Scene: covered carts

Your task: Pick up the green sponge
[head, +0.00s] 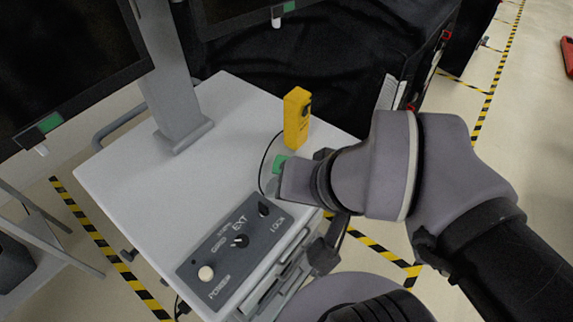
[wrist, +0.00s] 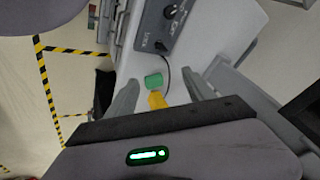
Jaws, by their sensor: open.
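The green sponge (head: 280,162) lies on the white cart top, partly hidden behind my gripper in the head view. The sponge also shows in the wrist view (wrist: 154,81), in the gap between the two grey fingers. My gripper (wrist: 162,82) is open, with one finger to each side of the sponge and nothing held. In the head view my gripper (head: 283,180) is close to the sponge; whether it touches cannot be told.
A yellow handheld device (head: 296,118) stands upright behind the sponge. A thin black cable (head: 263,165) runs beside the sponge. A grey control box (head: 236,246) with knobs is at the cart's front. A monitor post (head: 172,80) stands at the back left. The left cart top is clear.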

